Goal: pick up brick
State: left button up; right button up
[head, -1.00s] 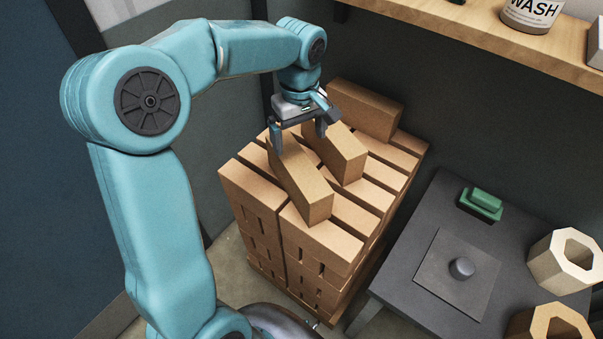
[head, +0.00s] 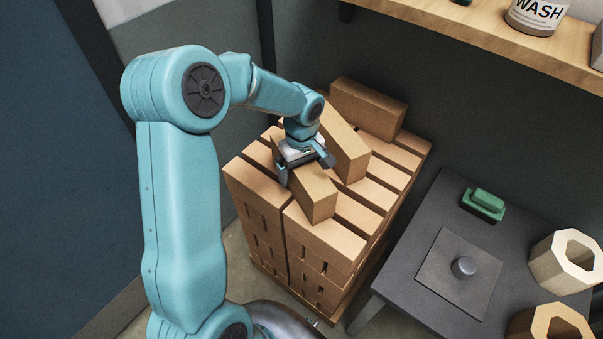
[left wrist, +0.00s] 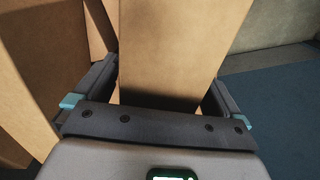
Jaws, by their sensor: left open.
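Three loose tan bricks lie on top of a stack of bricks. The nearest loose brick (head: 308,192) lies lengthwise along the stack's top. My left gripper (head: 306,172) is over this brick, pointing down, with a finger on each side of it. In the left wrist view the same brick (left wrist: 178,45) runs between the two open fingers. I cannot tell whether the fingers touch it. A second loose brick (head: 343,146) lies just right of the gripper, and a third (head: 367,108) lies at the back. My right gripper is not in view.
The brick stack (head: 325,240) stands on the floor. A dark table (head: 400,285) on the right holds a plate with a knob (head: 463,267), a green block (head: 484,204) and octagonal rings (head: 566,262). A wooden shelf (head: 480,40) is above at the back.

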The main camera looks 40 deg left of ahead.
pick_arm(q)
grip_shut()
jog(key=shift+w+a, duration=0.1)
jog(key=shift+r, duration=0.1)
jog(key=shift+r, duration=0.4)
notch_tip(320, 180, up, 19)
jog(key=n, duration=0.5)
notch_tip(320, 180, down, 20)
jog(key=shift+r+b, duration=0.2)
jog(key=shift+b, duration=0.1)
